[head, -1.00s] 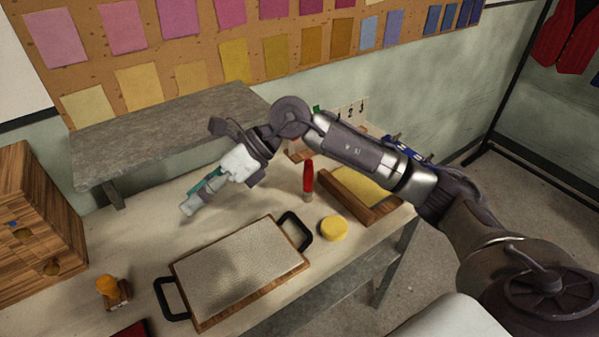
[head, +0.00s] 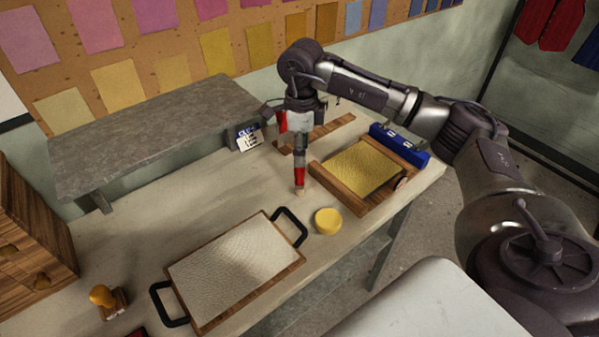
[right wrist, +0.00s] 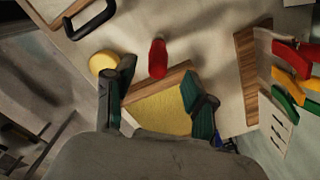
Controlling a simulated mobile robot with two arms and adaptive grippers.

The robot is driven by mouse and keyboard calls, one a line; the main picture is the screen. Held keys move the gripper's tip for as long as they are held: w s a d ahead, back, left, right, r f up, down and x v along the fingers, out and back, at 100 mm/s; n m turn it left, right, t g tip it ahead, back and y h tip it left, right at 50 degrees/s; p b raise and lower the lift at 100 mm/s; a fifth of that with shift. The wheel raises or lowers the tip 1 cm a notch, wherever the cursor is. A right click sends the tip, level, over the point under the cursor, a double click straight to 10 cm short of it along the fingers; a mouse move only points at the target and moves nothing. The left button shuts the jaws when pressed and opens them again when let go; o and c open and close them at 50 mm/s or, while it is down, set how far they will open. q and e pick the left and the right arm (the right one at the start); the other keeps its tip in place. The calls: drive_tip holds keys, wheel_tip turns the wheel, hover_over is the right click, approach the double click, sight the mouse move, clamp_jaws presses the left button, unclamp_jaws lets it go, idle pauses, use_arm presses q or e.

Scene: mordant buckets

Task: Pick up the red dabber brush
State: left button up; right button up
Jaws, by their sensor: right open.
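The red dabber brush (head: 299,178) stands upright on the table, with a pale lower end. My right gripper (head: 300,160) points down over it and hides its upper part in the head view. In the right wrist view the brush (right wrist: 157,60) shows just beyond the gap between the two fingertips of my open right gripper (right wrist: 158,80). The fingers are not closed on it; I cannot tell whether they touch it. My left gripper is not in view.
A yellow round piece (head: 327,221) sits close in front of the brush. A wood-framed yellow panel (head: 325,174) lies to the right. A handled textured tray (head: 180,272) lies at front left. A blue item (head: 413,148) is at the back right. A grey shelf (head: 150,130) stands behind.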

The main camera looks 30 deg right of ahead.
sight(300, 175)
drive_tip(key=shift+a+f+p, duration=0.1)
drive_tip(key=shift+f+p, duration=0.4)
drive_tip(key=shift+f, duration=0.1)
wheel_tip(300, 175, down, 4)
drive_tip(key=shift+a+r+p, duration=0.1)
drive_tip(key=shift+r+p, duration=0.1)
drive_tip(key=shift+p, duration=0.55)
drive_tip(key=shift+f, duration=0.35)
clamp_jaws()
